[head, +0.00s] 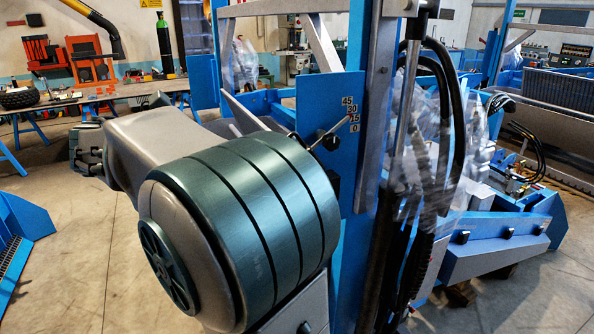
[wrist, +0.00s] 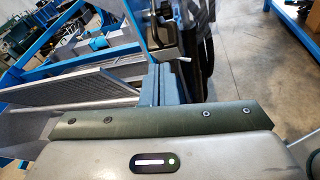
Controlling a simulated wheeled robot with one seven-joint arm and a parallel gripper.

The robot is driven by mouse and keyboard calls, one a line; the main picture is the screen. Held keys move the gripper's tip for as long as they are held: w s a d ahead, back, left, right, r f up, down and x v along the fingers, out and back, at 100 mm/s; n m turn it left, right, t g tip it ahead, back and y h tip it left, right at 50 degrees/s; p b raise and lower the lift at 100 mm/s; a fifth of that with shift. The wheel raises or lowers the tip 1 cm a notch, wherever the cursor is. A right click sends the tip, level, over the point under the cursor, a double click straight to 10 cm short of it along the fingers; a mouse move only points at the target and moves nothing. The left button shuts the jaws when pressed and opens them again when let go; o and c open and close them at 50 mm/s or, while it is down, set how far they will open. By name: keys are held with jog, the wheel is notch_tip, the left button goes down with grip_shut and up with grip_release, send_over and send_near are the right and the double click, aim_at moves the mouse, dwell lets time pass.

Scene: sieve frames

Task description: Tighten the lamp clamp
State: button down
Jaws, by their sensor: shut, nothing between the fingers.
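My gripper (wrist: 157,88) shows in the wrist view as two blue-grey fingers side by side, shut and empty. Just beyond the fingertips stands a dark grey block-like fitting (wrist: 165,58) with a small pale lever (wrist: 183,59) sticking out to its right. It may be the lamp clamp, but I cannot tell for sure, nor whether the fingers touch it. No lamp can be made out clearly. In the head view my large arm link hides much of the middle, and I cannot make out the fingertips there.
In the head view a blue plate with an angle scale (head: 348,118) and a dark knob (head: 331,141) stands behind my arm. Black hoses (head: 450,100) hang beside a blue post. Mesh panels (wrist: 85,92) lie left in the wrist view; bare floor (wrist: 245,70) is at right.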

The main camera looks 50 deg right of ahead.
jog(key=s+a+f+m+t+y, duration=0.1)
jog(key=s+a+f+m+y, duration=0.2)
jog(key=a+f+m+y, duration=0.45)
jog(key=s+a+f+m+t+y, duration=0.1)
jog(key=s+a+f+m+y, duration=0.35)
jog(key=f, duration=0.65)
jog(key=s+a+f+m+t+y, duration=0.1)
jog(key=s+a+f+m+y, duration=0.2)
jog(key=a+f+m+y, duration=0.45)
jog(key=w+d+r+m+t+y+p, duration=0.1)
jog(key=w+d+m+t+y, duration=0.35)
jog(key=d, duration=0.45)
jog(key=w+d+r+m+t+y, duration=0.15)
jog(key=d+m+t+y, duration=0.25)
jog(key=d+m+t, duration=0.45)
jog(key=s+d+r+m+t+h, duration=0.2)
jog(key=s+d+t+h, duration=0.2)
jog(key=d, duration=0.4)
jog(key=s+d+r+m+t+h+p, duration=0.1)
jog(key=s+d+m+t+h, duration=0.2)
jog(key=d, duration=0.4)
jog(key=s+d+r+m+t+h, duration=0.2)
jog(key=s+d+t+h, duration=0.25)
jog(key=d, duration=0.35)
jog(key=r+p+x, duration=0.1)
jog(key=p+x, duration=0.1)
jog(key=x, duration=0.7)
jog(key=shift+a+t+y+p, duration=0.35)
jog(key=shift+a+t, duration=0.05)
jog(key=shift+t, duration=0.05)
